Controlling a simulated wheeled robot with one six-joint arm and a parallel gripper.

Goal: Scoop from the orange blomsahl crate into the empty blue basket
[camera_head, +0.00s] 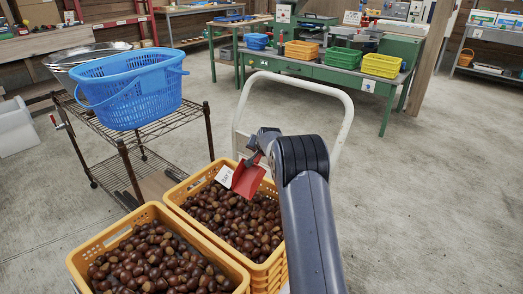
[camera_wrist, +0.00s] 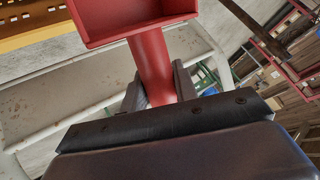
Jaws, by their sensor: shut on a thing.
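My gripper (camera_head: 262,146) is shut on the handle of a red scoop (camera_head: 249,177). The scoop hangs tilted above the far end of the back orange crate (camera_head: 190,178), which is full of brown chestnuts. In the wrist view my gripper (camera_wrist: 158,75) clasps the handle of the scoop (camera_wrist: 152,50); the part of its pan in view looks empty. A second orange crate (camera_head: 203,240) of chestnuts stands in front. A white label (camera_head: 224,177) is on the back crate, too small to read. The blue basket (camera_head: 140,99) stands on a rack at left; its floor is hidden.
The wire rack (camera_head: 160,127) holds the basket, with a metal bowl (camera_head: 80,60) behind it. A white tubular handle (camera_head: 349,107) rises behind the crates. A green bench (camera_head: 335,75) with coloured crates stands farther back. The floor at right is clear.

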